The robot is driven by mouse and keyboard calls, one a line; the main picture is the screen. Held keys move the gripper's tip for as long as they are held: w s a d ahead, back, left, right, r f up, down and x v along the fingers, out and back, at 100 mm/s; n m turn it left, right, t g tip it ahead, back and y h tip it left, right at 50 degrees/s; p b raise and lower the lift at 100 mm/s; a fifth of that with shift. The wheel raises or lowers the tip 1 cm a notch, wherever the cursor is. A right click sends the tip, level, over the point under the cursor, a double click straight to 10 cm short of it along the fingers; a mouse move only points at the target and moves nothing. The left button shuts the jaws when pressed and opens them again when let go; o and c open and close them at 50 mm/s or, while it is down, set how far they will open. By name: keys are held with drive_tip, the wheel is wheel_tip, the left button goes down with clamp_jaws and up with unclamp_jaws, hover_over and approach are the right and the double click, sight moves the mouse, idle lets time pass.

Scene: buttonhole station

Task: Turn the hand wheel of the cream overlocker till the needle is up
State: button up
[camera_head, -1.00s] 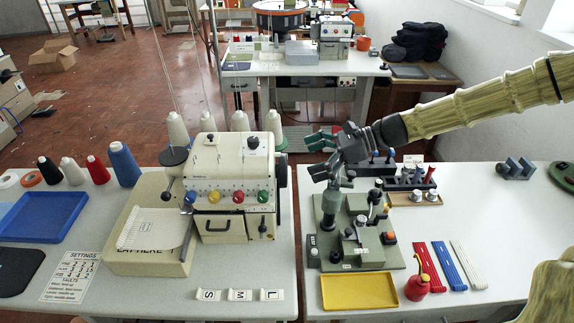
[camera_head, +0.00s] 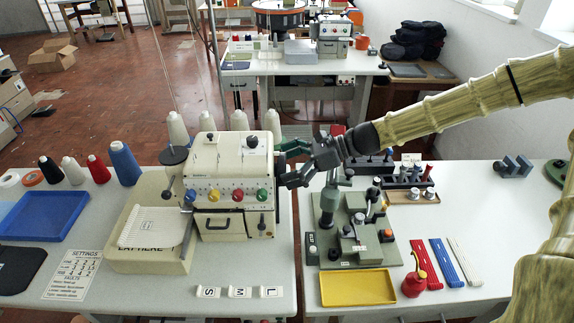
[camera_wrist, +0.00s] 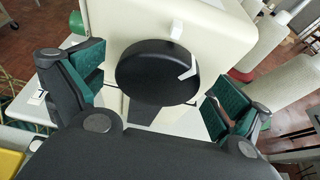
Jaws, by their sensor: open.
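The cream overlocker (camera_head: 228,168) stands on the left table, with coloured dials on its front. Its black hand wheel (camera_wrist: 158,72) is on the machine's right side, and the wrist view shows it face-on with a pale pointer mark at its right. My gripper (camera_head: 288,163) is at the right side of the overlocker. In the wrist view its green-padded fingers (camera_wrist: 152,92) are spread wide on either side of the wheel, with gaps between pads and rim. In the head view my fingers mostly hide the wheel. The needle cannot be made out.
Thread cones (camera_head: 239,121) stand behind the overlocker. A cream catch tray (camera_head: 150,262) sits at the overlocker's left front.

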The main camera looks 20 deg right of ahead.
drive_tip(key=c, duration=1)
drive_tip(key=shift+o, duration=0.2)
drive_tip(key=shift+b, duration=0.35)
drive_tip(key=shift+s+a+f+n+t+b, duration=0.1)
drive_tip(key=shift+s+n+t+b, duration=0.1)
drive_tip(key=shift+n+t+b, duration=1.15)
drive_tip(key=shift+s+n+t+b, duration=0.15)
drive_tip(key=shift+n+b, duration=0.6)
drive_tip(key=shift+b, duration=1.4)
drive_tip(key=o, duration=1)
drive_tip(key=shift+c, duration=0.2)
